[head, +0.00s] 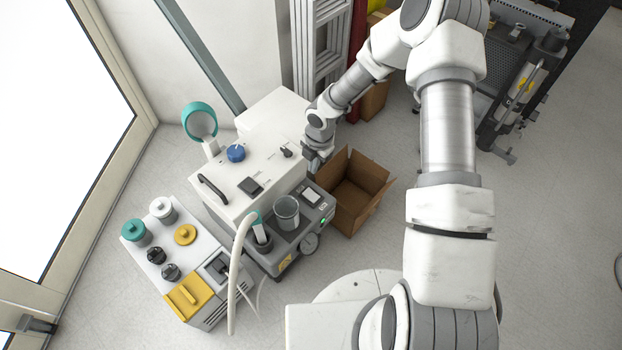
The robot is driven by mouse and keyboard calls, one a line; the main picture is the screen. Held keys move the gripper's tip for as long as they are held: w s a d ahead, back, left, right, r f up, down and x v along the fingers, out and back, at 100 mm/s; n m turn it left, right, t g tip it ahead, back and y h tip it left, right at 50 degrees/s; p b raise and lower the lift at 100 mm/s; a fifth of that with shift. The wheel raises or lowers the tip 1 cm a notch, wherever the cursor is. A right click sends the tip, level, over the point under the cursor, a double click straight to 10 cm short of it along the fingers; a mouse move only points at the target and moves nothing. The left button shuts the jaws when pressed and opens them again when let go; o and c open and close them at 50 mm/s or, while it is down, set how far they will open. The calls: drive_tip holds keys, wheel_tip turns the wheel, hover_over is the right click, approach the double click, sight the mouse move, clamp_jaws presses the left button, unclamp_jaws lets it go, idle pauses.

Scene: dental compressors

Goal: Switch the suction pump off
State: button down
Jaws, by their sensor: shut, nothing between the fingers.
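A compact grey unit (290,247) stands on the floor in front of a white machine. It carries a clear jar (286,212), a pale hose (239,270), a small display (311,196) and a green light (323,221) on its right side. It looks like the suction pump, but I cannot read a label. The white machine (232,175) has a blue knob (235,153), a black handle and a small black lever (286,152) on top. My gripper (314,164) is shut and empty, pointing down beside the white machine's right edge, behind the grey unit. Its fingertips are small and partly hidden.
An open cardboard box (352,190) stands right of my gripper. A white unit with teal, grey and yellow caps (180,262) stands at the left. Metal frames (318,45) lean behind, and dark equipment (520,85) stands upper right. Floor is clear at lower left.

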sight(308, 192)
drive_tip(key=f+b, duration=0.1)
drive_tip(key=f, duration=0.3)
drive_tip(key=f+b, duration=0.2)
drive_tip(key=f, duration=0.3)
drive_tip(key=w+a+f+b, duration=0.1)
drive_tip(key=f, duration=0.3)
drive_tip(key=shift+w+f+b, duration=0.1)
drive_tip(key=shift+f+b, duration=0.1)
drive_tip(key=shift+b, duration=0.2)
